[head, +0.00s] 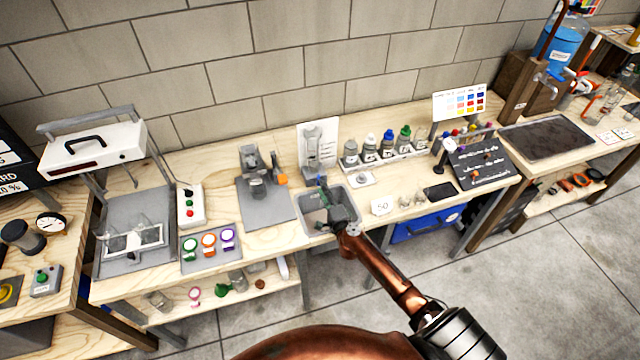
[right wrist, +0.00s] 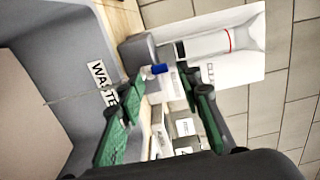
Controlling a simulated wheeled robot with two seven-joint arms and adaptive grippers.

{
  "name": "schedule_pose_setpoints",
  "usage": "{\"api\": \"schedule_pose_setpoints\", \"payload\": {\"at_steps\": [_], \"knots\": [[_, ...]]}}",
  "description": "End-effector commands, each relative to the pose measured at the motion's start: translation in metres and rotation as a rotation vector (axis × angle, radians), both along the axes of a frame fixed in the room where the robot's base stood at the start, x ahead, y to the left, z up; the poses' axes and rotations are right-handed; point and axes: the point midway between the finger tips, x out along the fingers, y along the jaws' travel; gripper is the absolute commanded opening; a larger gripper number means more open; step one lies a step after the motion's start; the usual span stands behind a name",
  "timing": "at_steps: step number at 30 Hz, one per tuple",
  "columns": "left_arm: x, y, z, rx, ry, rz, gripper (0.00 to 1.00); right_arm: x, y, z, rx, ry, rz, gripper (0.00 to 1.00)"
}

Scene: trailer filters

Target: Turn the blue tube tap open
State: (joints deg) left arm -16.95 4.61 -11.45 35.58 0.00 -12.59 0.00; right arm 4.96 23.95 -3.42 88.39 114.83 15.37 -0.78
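A small blue tap handle (right wrist: 155,69) shows in the right wrist view, on a grey block (right wrist: 135,52) beside the grey waste basin (right wrist: 60,75). My right gripper (right wrist: 163,80) is open, its two green-padded fingers spread. The blue handle lies between the fingertips in that view, nearer the left one; I see no clear contact. My left gripper is not in view.
A small white card (head: 382,206) lies near the front edge.

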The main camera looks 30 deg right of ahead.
Motion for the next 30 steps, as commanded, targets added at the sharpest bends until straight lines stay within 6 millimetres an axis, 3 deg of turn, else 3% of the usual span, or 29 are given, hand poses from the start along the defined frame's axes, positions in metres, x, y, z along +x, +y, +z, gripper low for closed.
{"api": "schedule_pose_setpoints", "payload": {"at_steps": [7, 18, 30], "knots": [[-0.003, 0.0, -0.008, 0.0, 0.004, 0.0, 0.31, 0.03, -0.006, -0.001, 0.001, -0.001, 0.001, 0.33], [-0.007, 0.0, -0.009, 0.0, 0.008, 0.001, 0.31, 0.035, -0.008, 0.001, 0.0, -0.001, 0.001, 0.32], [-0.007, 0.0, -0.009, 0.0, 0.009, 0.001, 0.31, 0.034, -0.008, 0.001, 0.0, -0.001, 0.001, 0.04]]}}
